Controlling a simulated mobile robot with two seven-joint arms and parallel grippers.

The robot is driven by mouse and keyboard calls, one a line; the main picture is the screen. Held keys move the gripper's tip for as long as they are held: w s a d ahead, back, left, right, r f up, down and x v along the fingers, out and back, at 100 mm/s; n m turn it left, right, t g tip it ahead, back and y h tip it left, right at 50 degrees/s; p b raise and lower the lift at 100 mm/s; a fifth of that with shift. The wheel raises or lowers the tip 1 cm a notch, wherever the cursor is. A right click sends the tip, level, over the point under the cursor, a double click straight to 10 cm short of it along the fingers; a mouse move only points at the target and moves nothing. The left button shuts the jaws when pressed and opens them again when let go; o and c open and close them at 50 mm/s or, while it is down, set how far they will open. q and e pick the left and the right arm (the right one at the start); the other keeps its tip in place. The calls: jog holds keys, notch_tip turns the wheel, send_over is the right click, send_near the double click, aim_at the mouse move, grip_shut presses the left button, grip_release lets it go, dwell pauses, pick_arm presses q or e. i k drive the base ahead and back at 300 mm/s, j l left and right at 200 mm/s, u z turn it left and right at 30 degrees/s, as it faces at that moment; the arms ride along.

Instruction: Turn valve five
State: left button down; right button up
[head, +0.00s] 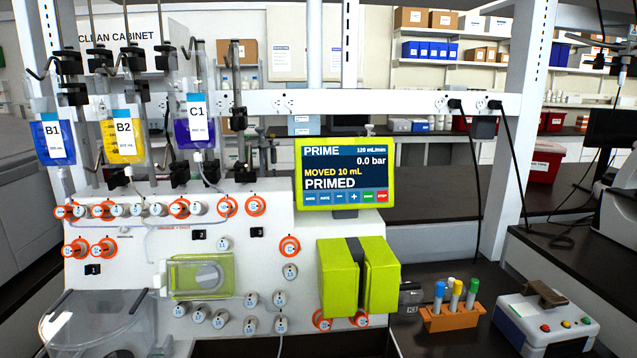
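The cell processor (200,250) is a white panel with numbered round valve knobs, some ringed in orange. The fifth knob from the left in the top row, which I take as valve five (137,209), is pale with no orange ring. Its number is too small to read surely. The display screen (345,173) reads PRIME, 0.0 bar, MOVED 10 mL and PRIMED. Neither of my grippers shows in the head view, and nothing of mine covers the top row.
Bags B1 (53,140), B2 (122,138) and C1 (196,124) hang above the valves, with tubing below. A clear tub (95,325) juts out at lower left. A green pump block (358,275) protrudes at right. An orange tube rack (452,318) stands right of it.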

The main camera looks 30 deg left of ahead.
aim_at(137, 210)
jog(key=u, duration=0.4)
jog(key=j+u, duration=0.15)
jog(key=u, duration=0.7)
